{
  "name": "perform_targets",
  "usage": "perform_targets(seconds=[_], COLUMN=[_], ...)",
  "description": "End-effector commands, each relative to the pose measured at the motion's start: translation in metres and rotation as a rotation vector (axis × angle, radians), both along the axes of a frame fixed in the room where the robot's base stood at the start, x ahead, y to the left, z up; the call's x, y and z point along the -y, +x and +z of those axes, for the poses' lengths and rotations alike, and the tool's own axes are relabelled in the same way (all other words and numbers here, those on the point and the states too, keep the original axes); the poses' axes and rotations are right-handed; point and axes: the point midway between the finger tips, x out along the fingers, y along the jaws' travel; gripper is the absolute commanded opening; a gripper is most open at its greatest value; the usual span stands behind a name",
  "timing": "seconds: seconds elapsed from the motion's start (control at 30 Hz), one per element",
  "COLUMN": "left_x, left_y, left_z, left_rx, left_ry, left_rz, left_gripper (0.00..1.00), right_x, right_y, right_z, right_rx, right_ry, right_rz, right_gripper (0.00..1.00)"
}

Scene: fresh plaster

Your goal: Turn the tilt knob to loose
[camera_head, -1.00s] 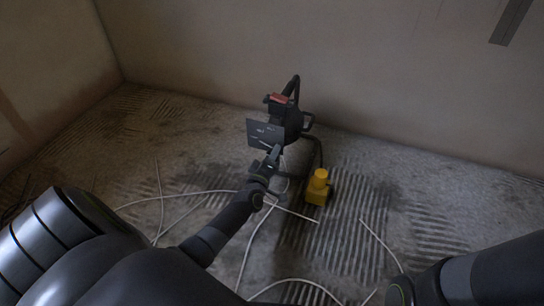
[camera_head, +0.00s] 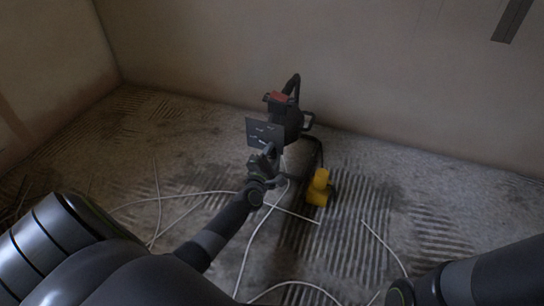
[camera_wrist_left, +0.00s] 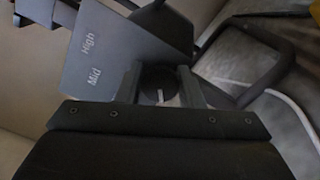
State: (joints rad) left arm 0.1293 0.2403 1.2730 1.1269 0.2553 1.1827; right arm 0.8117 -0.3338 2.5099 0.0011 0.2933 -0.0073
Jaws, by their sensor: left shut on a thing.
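A dark machine with a red part on top (camera_head: 292,118) stands on the floor near the back wall. A grey panel with pale markings (camera_head: 262,130) is on its near side. In the left wrist view the panel (camera_wrist_left: 120,45) shows the words "High" and "Mid". My left gripper (camera_head: 268,152) is at the panel's lower edge. Its fingers (camera_wrist_left: 160,86) are shut on a round black knob with a pale line (camera_wrist_left: 158,94). I cannot read "loose" or any tilt label, so I cannot tell if this is the tilt knob. My right gripper is out of view.
A yellow block-like object (camera_head: 318,188) stands right of the machine, near its dark tube or cable. White cables (camera_head: 258,235) lie looped across the ridged, dusty floor. Plain walls (camera_head: 400,90) stand behind and at left. My right arm shows at bottom right.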

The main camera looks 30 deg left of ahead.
Motion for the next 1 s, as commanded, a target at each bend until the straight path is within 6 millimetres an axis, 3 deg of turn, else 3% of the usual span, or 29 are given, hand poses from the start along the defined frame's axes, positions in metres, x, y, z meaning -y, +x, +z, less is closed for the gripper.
perform_targets(seconds=[0.43, 1.0], left_x=[-0.0011, -0.0013], left_y=[-0.0006, -0.0006], left_z=[-0.0007, -0.0003], left_rx=[0.070, 0.089], left_ry=[-0.296, -0.379], left_rz=[0.000, 0.001], left_gripper=[0.11, 0.11], right_x=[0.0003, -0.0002], right_y=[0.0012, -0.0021], right_z=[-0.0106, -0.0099], right_rx=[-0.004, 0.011], right_ry=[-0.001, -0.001], right_rz=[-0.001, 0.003], right_gripper=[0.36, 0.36])
